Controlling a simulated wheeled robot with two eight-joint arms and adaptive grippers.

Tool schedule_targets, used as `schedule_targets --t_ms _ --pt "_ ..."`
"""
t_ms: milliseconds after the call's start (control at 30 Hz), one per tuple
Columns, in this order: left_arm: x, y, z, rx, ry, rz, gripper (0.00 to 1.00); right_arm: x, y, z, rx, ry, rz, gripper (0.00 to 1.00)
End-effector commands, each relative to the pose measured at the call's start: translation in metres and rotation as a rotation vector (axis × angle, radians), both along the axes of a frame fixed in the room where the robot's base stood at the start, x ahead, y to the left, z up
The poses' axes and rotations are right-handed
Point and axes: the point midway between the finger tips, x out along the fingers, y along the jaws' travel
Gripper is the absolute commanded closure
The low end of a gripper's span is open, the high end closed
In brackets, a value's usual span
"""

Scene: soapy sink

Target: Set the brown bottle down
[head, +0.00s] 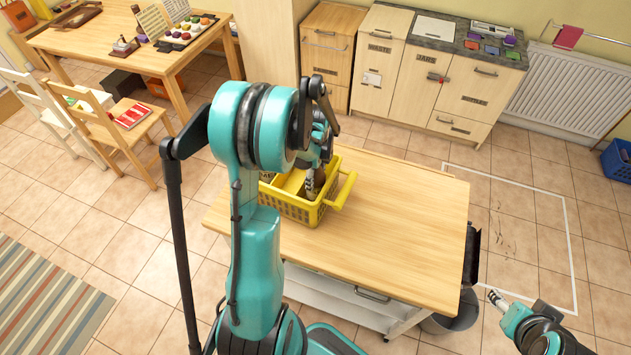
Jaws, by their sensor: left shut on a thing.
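My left gripper (312,186) points down at the yellow basket (296,208) on the wooden worktop. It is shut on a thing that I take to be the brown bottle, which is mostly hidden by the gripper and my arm. I cannot tell whether the bottle touches the basket floor. My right gripper (496,298) is low at the right, beyond the worktop's edge and over the floor, away from the basket. Its fingers are too small to tell open from shut.
The worktop (390,240) is bare to the right of the basket. A grey bin (452,318) stands by its right end. Cabinets (405,75) and a radiator (570,90) line the back. A table (115,50) and chairs (125,130) stand at the left.

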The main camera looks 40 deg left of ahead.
Motion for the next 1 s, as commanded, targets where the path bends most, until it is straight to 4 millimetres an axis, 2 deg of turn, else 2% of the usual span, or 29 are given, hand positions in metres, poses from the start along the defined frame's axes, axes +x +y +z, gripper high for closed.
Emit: schedule_targets --t_ms 33,100,467,500,567,867,1000 --pt "0.0 0.0 -0.009 0.0 0.0 0.0 0.71 0.0 0.0 -0.003 0.0 0.0 0.0 0.46" --pt "0.0 0.0 -0.014 0.0 0.0 0.0 0.71 0.0 0.0 -0.003 0.0 0.0 0.0 0.46" --pt "0.0 0.0 -0.018 0.0 0.0 0.0 0.71 0.0 0.0 -0.008 0.0 0.0 0.0 0.46" --pt "0.0 0.0 -0.017 0.0 0.0 0.0 0.41 0.0 0.0 -0.007 0.0 0.0 0.0 0.46" --pt "0.0 0.0 -0.017 0.0 0.0 0.0 0.29 0.0 0.0 -0.006 0.0 0.0 0.0 0.46" --pt "0.0 0.0 -0.016 0.0 0.0 0.0 0.29 0.0 0.0 -0.006 0.0 0.0 0.0 0.46" --pt "0.0 0.0 -0.007 0.0 0.0 0.0 0.29 0.0 0.0 0.0 0.0 0.0 0.0 0.46"
